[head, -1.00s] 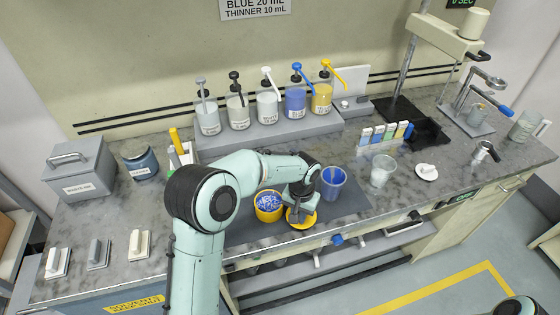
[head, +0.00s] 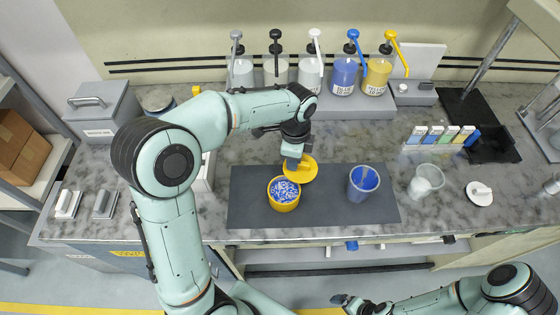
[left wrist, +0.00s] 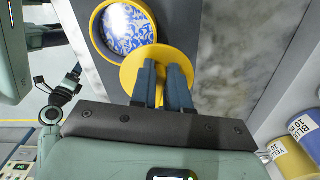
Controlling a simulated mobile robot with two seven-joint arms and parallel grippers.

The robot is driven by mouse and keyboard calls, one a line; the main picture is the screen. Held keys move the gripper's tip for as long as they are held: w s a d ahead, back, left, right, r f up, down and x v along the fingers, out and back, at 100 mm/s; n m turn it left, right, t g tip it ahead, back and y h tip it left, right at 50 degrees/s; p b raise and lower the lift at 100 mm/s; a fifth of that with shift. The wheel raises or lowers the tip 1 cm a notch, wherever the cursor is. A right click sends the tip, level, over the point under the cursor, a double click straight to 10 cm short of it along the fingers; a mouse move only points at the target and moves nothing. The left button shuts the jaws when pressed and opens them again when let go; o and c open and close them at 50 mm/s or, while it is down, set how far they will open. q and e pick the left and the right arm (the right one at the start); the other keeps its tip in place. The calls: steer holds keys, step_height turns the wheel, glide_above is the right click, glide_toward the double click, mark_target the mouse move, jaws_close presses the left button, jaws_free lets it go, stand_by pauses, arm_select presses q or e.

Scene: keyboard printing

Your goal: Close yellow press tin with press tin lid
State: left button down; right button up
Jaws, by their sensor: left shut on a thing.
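The yellow press tin (head: 284,194) stands open on the dark mat, with blue and white contents. It also shows in the left wrist view (left wrist: 124,28). My left gripper (head: 296,163) is shut on the yellow press tin lid (head: 302,172), holding it just behind and to the right of the tin. In the left wrist view the lid (left wrist: 131,72) sits at the fingertips and slightly overlaps the near edge of the tin. Whether the lid touches the tin is unclear. My right gripper (head: 345,301) is low at the front, away from the bench; its jaws are too small to judge.
A blue-stained cup (head: 363,184) stands on the dark mat (head: 325,208), right of the tin. A clear beaker (head: 426,181) and a small white dish (head: 479,193) stand farther right. Several pump bottles (head: 344,75) line the back. The mat between tin and cup is clear.

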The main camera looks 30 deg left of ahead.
arm_select(q)
steer(key=s+r+m, duration=0.1)
steer(key=m, duration=0.2)
steer(key=s+a+r+m, duration=0.1)
steer(key=s+m, duration=0.1)
steer(key=m, duration=0.1)
steer(key=s+r+m, duration=0.1)
steer(key=m, duration=0.2)
steer(key=shift+s+a+r+b, duration=0.2)
steer(key=shift+s+r+b, duration=0.05)
steer(key=shift+b, duration=0.1)
arm_select(e)
steer(key=shift+s+f, duration=0.65)
steer(key=shift+w, duration=0.1)
arm_select(q)
step_height(320, 180, down, 5)
steer(key=shift+f+b, duration=0.1)
steer(key=shift+b, duration=1.1)
arm_select(e)
steer(key=s+f, duration=0.2)
steer(key=f, duration=0.1)
steer(key=shift+s, duration=0.3)
steer(key=shift+w+r, duration=0.15)
arm_select(q)
steer(key=shift+f, duration=0.35)
arm_select(e)
steer(key=shift+f, duration=0.2)
